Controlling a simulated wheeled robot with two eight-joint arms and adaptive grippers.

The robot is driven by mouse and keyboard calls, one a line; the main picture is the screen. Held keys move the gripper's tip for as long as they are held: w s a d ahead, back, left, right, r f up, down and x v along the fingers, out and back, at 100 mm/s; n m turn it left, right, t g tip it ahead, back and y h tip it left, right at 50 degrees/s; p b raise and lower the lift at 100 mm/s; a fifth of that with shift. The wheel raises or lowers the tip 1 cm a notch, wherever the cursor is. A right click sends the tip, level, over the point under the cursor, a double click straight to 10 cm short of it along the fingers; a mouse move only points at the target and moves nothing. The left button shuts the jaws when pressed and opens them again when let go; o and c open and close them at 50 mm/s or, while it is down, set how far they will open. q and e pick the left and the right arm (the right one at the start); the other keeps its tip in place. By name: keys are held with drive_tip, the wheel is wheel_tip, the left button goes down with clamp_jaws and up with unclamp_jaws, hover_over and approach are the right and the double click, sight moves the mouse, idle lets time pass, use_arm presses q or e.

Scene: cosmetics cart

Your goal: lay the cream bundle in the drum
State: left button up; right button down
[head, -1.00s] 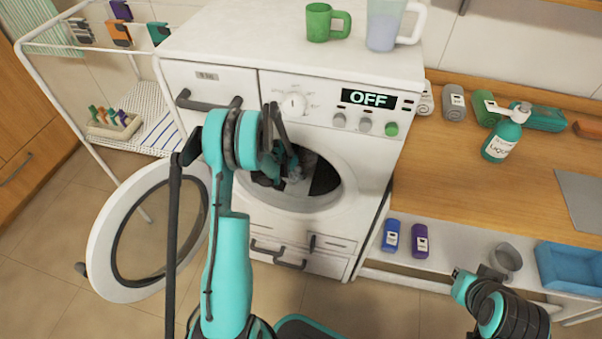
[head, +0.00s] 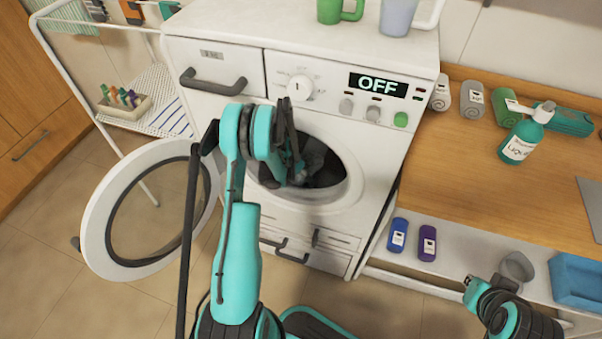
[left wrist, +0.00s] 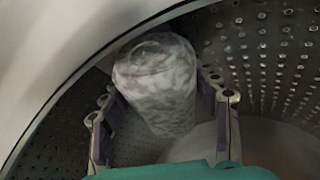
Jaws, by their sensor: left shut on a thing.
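The front-loading washing machine (head: 225,115) has its drum (head: 335,178) open, and its round door (head: 98,215) is swung out to the left. My left gripper (head: 297,172) reaches into the drum opening, partly hidden by its own wrist. In the left wrist view my left gripper (left wrist: 165,120) is shut on the cream bundle (left wrist: 158,85), a mottled pale roll. It is inside the drum, in front of the perforated wall (left wrist: 265,50). A smooth pale surface shows below it; I cannot tell what it is. My right gripper (head: 472,287) is low at the right, and its jaws are unclear.
A white rack (head: 62,75) stands at left.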

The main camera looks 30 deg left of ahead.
use_arm(q)
drive_tip(key=o, duration=1.4)
drive_tip(key=shift+w+f, duration=0.1)
drive_tip(key=p+v, duration=0.3)
drive_tip(key=v, duration=0.5)
drive_tip(key=shift+w, duration=0.1)
